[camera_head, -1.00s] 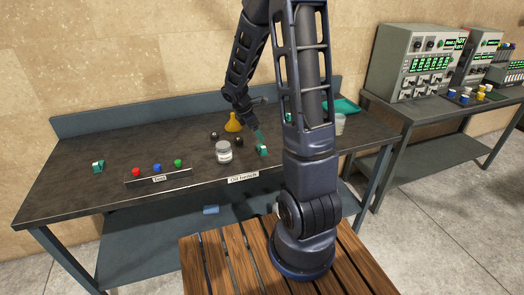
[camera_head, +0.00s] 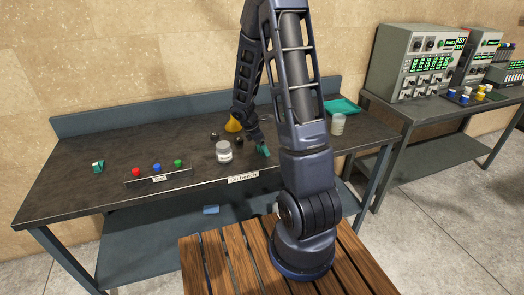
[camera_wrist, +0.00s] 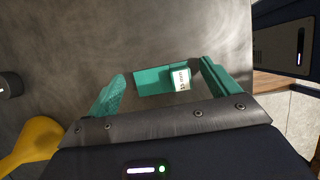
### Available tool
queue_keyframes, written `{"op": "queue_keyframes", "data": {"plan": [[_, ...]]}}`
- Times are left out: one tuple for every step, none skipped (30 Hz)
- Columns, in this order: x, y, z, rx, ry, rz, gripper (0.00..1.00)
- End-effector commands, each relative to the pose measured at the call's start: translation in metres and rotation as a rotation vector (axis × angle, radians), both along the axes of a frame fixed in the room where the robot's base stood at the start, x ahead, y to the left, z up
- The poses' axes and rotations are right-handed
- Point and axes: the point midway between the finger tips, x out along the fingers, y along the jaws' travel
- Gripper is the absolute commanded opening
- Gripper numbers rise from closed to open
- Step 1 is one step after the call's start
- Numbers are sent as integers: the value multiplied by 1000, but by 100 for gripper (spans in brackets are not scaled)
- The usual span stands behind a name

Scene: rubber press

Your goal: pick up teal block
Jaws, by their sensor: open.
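In the wrist view a teal block (camera_wrist: 150,82) with a white label, which seems to read 15 mm, lies on the dark bench top. My gripper (camera_wrist: 163,72) is open, with one teal finger on each side of the block and a gap to both. In the head view my gripper (camera_head: 263,150) is low over the bench near its front edge, right of the grey jar. It hides most or all of the block there. Another teal block (camera_head: 97,167) with a white label stands at the bench's left end.
A grey-lidded jar (camera_head: 223,152), dark round pieces (camera_head: 239,141) and a yellow funnel (camera_head: 233,124) are left of my gripper. A rail with red, blue and green buttons (camera_head: 158,175) is farther left. A teal tray (camera_head: 343,106) and clear cup (camera_head: 338,124) are at right.

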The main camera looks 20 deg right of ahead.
Motion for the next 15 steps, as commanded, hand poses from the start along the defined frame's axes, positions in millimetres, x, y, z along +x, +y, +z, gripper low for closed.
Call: {"op": "queue_keyframes", "data": {"plan": [[0,0,0,0,0,0,87],[0,0,0,0,0,0,87],[0,0,0,0,0,0,85],[0,0,0,0,0,0,79],[0,0,0,0,0,0,74],[0,0,0,0,0,0,66],[0,0,0,0,0,0,60],[0,0,0,0,0,0,54],[0,0,0,0,0,0,46],[0,0,0,0,0,0,40],[0,0,0,0,0,0,36],[0,0,0,0,0,0,36],[0,0,0,0,0,0,36],[0,0,0,0,0,0,36],[0,0,0,0,0,0,36]]}}
